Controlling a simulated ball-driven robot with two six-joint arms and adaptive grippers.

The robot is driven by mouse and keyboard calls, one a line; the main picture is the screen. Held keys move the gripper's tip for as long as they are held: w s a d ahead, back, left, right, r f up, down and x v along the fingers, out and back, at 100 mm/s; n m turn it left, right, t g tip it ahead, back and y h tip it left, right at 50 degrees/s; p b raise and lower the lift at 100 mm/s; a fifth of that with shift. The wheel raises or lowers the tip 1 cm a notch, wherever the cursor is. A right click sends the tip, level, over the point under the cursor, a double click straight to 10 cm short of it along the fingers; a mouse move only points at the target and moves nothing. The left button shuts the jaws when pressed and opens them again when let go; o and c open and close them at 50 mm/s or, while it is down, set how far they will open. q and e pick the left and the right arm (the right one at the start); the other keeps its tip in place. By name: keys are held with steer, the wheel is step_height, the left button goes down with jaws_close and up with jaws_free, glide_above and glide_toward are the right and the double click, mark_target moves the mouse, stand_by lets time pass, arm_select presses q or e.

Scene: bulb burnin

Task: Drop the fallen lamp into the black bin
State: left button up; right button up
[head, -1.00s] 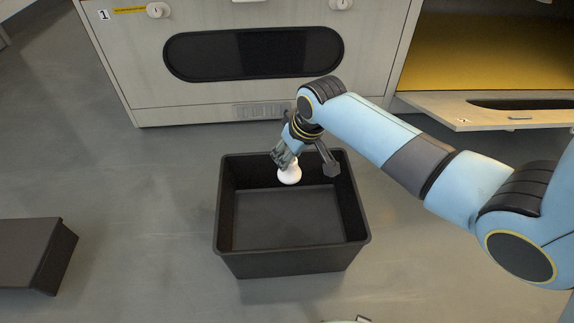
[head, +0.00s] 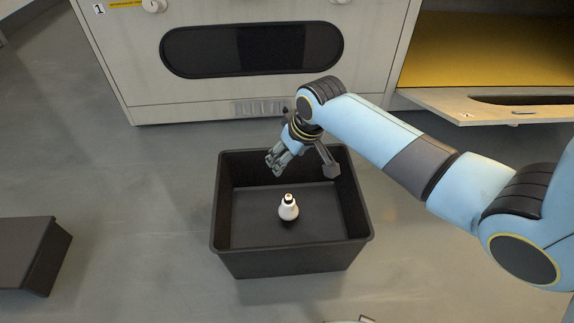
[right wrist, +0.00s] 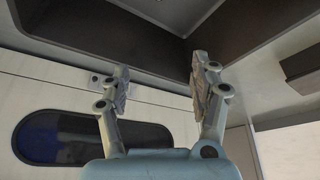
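My right gripper (head: 277,166) is above the back part of the bin, apart from the lamp. In the right wrist view my right gripper (right wrist: 160,85) has its two fingers spread with nothing between them. My left gripper is not in view.
A pale cabinet (head: 220,90) with a dark oval window stands behind the bin. At the right, an open compartment with a yellow floor (head: 490,50) has a lowered flap (head: 480,112). A dark box (head: 30,250) lies at the left. Grey floor around the bin is clear.

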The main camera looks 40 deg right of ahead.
steer(key=v, duration=1.2)
